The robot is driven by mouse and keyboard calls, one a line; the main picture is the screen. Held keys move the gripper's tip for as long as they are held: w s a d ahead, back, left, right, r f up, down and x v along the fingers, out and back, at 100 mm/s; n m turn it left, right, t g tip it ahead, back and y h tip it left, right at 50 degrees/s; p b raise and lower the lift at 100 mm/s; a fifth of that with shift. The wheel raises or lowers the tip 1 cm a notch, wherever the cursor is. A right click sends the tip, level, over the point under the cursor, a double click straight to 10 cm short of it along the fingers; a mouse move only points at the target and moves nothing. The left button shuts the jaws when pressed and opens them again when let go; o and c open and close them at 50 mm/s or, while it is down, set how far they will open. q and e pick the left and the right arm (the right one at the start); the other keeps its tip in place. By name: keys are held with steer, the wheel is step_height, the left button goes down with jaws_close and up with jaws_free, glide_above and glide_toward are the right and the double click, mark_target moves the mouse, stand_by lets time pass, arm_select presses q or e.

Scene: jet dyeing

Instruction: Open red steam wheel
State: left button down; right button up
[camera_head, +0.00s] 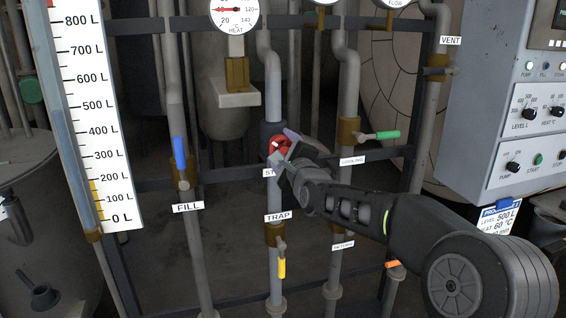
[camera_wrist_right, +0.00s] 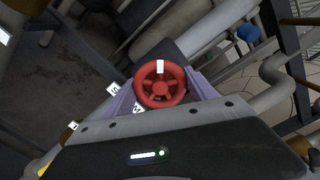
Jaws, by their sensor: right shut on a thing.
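The red steam wheel (camera_head: 278,146) sits on the vertical pipe above the TRAP label, partly hidden behind my right gripper in the head view. In the right wrist view the red wheel (camera_wrist_right: 160,84) shows whole, with spokes and a white mark at the top of its rim. My right gripper (camera_head: 284,148) reaches it from the right. Its two pale purple fingers (camera_wrist_right: 160,90) stand at the left and right of the rim and are shut on it. The label below the wheel is mostly covered, with only "ST" readable. My left gripper is not in view.
Beside the wheel are a blue FILL handle (camera_head: 180,153), a green COOLING handle (camera_head: 381,135) and a yellow TRAP handle (camera_head: 282,268). A level scale (camera_head: 97,120) stands at left. A control panel (camera_head: 510,100) stands at right. Pipes and dark rails surround the wheel closely.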

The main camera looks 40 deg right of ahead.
steer(key=n, duration=0.1)
steer(key=n+b, duration=0.2)
steer(key=shift+a+f+n, duration=0.1)
steer(key=shift+f+n, duration=0.15)
steer(key=shift+n, duration=0.15)
steer(key=shift+n+b, duration=0.6)
steer(key=shift+n, duration=0.3)
steer(key=n, duration=0.2)
steer(key=shift+r+n+b, duration=0.1)
steer(key=shift+n+b, duration=0.2)
steer(key=shift+n, duration=0.1)
steer(key=n, duration=0.5)
steer(key=n+p, duration=0.1)
steer(key=n, duration=0.5)
steer(key=shift+n, duration=0.4)
steer(key=o, duration=1.4)
steer(key=shift+c, duration=0.2)
steer(key=shift+s, duration=0.1)
